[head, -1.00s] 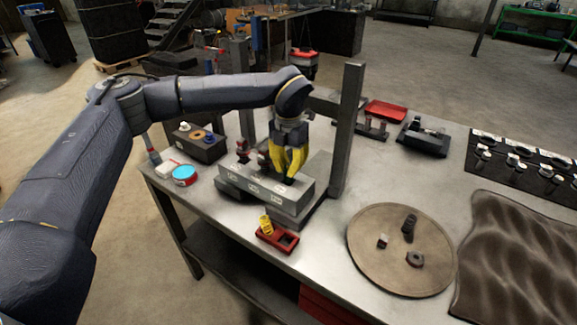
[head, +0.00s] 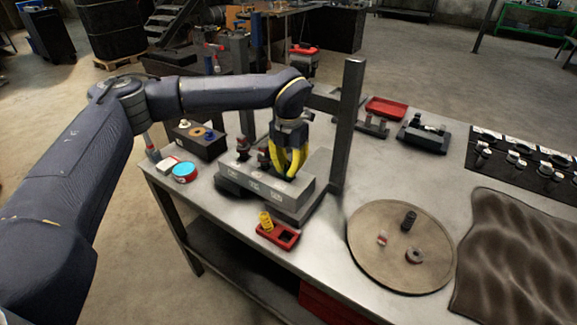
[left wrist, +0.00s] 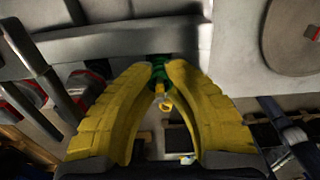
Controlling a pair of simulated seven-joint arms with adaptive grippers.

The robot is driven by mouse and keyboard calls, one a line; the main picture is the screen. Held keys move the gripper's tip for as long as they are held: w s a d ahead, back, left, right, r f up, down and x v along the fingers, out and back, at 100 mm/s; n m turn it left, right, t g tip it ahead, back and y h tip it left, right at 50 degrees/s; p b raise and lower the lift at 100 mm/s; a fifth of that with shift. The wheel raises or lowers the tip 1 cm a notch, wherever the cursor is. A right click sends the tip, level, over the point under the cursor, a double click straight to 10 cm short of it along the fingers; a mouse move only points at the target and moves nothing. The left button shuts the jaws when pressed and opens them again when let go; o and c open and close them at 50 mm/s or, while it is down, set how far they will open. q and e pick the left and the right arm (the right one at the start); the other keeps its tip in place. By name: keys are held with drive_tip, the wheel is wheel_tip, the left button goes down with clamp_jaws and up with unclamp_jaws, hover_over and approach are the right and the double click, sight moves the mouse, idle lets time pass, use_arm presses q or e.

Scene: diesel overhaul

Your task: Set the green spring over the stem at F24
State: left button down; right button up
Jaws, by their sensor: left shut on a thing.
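My left gripper (head: 289,176) has its yellow fingers pointing down over the right end of the grey labelled block (head: 253,180). In the left wrist view its fingertips (left wrist: 163,66) are shut on the green spring (left wrist: 158,72), which sits between them close to the block. The stem at F24 cannot be made out, and the labels are too small to read. I cannot tell whether the spring is around the stem. My right gripper is not in view.
A yellow spring (head: 266,220) stands at a red tray (head: 279,236) in front of the block. A grey post (head: 347,130) rises close to the right of my gripper. A round tray (head: 375,270) with small parts lies to the right. Dark posts (head: 264,158) stand behind the block.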

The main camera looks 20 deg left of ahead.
use_arm(q)
drive_tip(key=c, duration=0.9)
unclamp_jaws()
drive_tip(key=shift+r, duration=0.1)
drive_tip(key=shift+r, duration=3.85)
